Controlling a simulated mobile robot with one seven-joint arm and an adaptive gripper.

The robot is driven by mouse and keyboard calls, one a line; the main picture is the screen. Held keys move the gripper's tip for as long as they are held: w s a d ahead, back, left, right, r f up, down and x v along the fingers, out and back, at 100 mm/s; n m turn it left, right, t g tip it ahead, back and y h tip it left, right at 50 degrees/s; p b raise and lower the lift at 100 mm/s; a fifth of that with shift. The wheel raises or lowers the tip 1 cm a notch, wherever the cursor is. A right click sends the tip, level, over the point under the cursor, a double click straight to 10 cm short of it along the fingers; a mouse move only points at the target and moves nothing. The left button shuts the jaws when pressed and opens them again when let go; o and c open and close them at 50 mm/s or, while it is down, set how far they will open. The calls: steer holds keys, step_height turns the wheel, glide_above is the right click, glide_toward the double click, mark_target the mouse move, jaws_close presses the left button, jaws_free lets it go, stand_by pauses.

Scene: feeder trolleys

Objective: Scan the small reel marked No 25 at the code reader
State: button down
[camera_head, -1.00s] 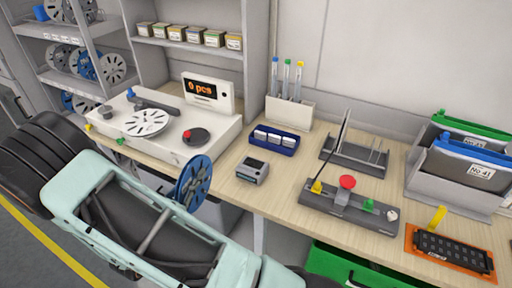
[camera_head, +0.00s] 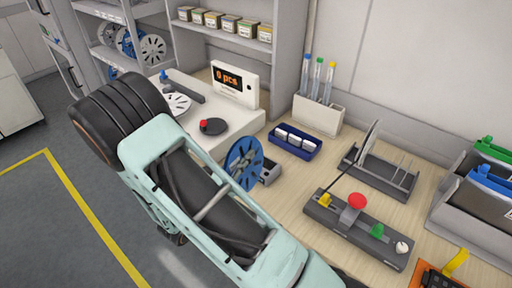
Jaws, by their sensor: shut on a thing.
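A blue reel (camera_head: 243,162) with cut-outs stands upright on edge in the air, beside my arm, above the front of the bench. My gripper's fingers are hidden behind my arm link, but the reel is carried with the arm. No number can be read on the reel. A small grey box-shaped device (camera_head: 270,173) on the bench is mostly covered by the reel; I cannot tell for sure that it is the code reader.
A white counter with a "0 pcs" display (camera_head: 236,82) stands behind. A blue tray (camera_head: 295,143), a pen holder (camera_head: 318,114) and a grey fixture with a red knob (camera_head: 357,201) are on the bench. Bare wood (camera_head: 300,177) lies between them.

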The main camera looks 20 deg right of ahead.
mark_target(252, 147)
steer(key=shift+w+d+n, duration=0.25)
steer(key=shift+d+n, duration=0.2)
steer(key=shift+n, duration=0.55)
steer(key=n, duration=0.2)
steer(key=d+n, duration=0.1)
steer(key=n, duration=0.1)
steer(key=shift+w+t+y+b, duration=0.3)
steer(key=shift+w, duration=0.1)
steer(key=n, duration=0.4)
steer(key=w+n, duration=0.1)
steer(key=shift+d+n+t+y+b, duration=0.25)
steer(key=shift+n+t+y+b, duration=0.05)
steer(key=shift+n+t, duration=0.1)
steer(key=n, duration=0.3)
steer(key=w+n, duration=0.1)
steer(key=n, duration=0.1)
steer(key=shift+d+y+b, duration=0.3)
steer(key=shift+d, duration=0.1)
steer(key=w+d+f+b, duration=0.4)
steer(key=w+d+b, duration=0.1)
steer(key=d, duration=0.5)
steer(key=shift+w+b, duration=0.4)
steer(key=shift+w, duration=0.4)
steer(key=shift+a+t, duration=0.1)
steer(key=shift+t, duration=0.2)
steer(key=s+a+r+p, duration=0.4)
steer(key=a+p, duration=0.1)
steer(key=a, duration=0.1)
steer(key=shift+s+a, duration=0.25)
steer(key=shift+a, duration=0.05)
